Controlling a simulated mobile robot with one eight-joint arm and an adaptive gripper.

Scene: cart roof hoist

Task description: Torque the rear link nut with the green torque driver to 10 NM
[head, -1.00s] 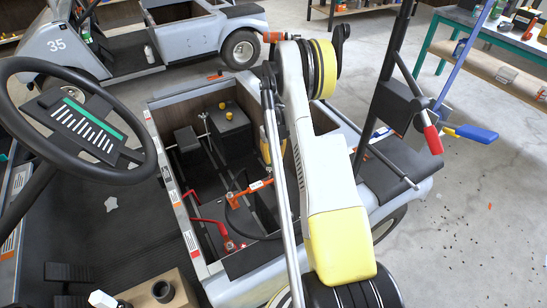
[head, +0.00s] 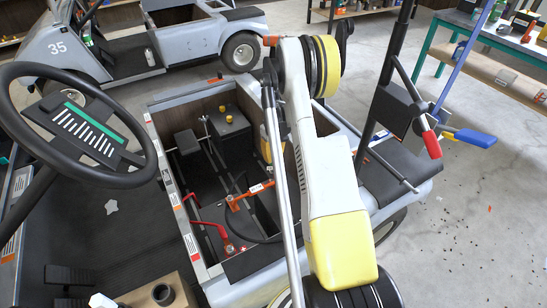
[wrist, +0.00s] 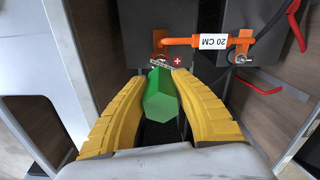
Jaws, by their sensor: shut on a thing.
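The green torque driver (wrist: 162,100) is held between the yellow fingers of my gripper (wrist: 160,112) in the wrist view. Its far end lies by the left end of the orange link (wrist: 193,41), which carries a "20 CM" label. I cannot tell whether the driver touches the nut there; the nut is not distinct. The orange link (head: 248,194) also shows in the head view, inside the open cart bay. My gripper and the driver are hidden behind my arm in the head view.
The bay's wall (head: 183,205) stands close to the left of the link. A red handle (head: 212,227) and a black box with yellow caps (head: 229,127) are in the bay. A steering wheel (head: 70,125) is at left. A red-handled lever (head: 431,143) stands at right.

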